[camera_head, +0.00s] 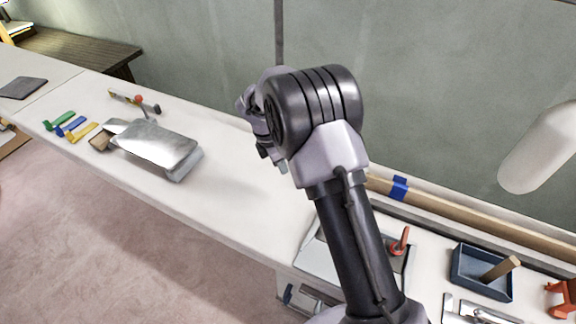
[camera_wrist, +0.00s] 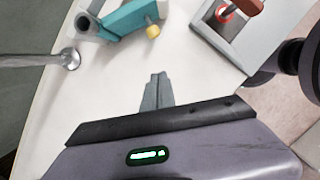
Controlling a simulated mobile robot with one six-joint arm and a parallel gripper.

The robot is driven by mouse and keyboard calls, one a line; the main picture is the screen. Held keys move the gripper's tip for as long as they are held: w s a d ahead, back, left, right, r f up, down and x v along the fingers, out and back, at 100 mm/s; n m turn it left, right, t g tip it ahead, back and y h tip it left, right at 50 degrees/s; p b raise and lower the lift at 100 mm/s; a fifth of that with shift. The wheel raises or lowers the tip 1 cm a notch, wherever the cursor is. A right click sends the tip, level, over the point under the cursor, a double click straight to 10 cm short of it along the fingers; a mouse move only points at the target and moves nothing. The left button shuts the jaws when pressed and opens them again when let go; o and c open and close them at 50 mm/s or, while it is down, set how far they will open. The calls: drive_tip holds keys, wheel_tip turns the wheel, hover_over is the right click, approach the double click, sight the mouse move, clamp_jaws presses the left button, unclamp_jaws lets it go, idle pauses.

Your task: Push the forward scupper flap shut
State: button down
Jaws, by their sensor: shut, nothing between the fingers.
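My gripper (camera_wrist: 157,78) is shut and empty in the wrist view, its fingers over the bare white bench top. In the head view my gripper (camera_head: 276,162) shows only partly, mostly hidden by my arm. I cannot pick out the forward scupper flap with certainty. A teal fitting (camera_wrist: 128,18) with a grey pipe end and a yellow knob lies beyond the fingertips, apart from them. A pale plate (camera_wrist: 240,45) with a red-brown handle (camera_wrist: 246,6) is at the upper right; it seems to be the plate with the red handle (camera_head: 401,240) in the head view.
A metal pole (camera_wrist: 45,61) stands beside the wall. A silver box (camera_head: 155,142) and coloured tools (camera_head: 72,126) lie on the bench's left part. A blue tray (camera_head: 482,275) and a wooden rail (camera_head: 460,215) are at the right. The bench (camera_head: 225,215) is clear left of my arm.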

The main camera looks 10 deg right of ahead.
drive_tip(key=b+x, duration=0.3)
drive_tip(key=x, duration=0.5)
drive_tip(key=d, duration=0.1)
drive_tip(key=d+b, duration=0.1)
drive_tip(key=d+f+b, duration=0.1)
drive_tip(key=shift+w+d, duration=0.1)
drive_tip(key=shift+w, duration=0.25)
drive_tip(key=shift+w+d+r, duration=0.1)
drive_tip(key=shift+d, duration=0.3)
drive_tip(key=shift+r, duration=0.1)
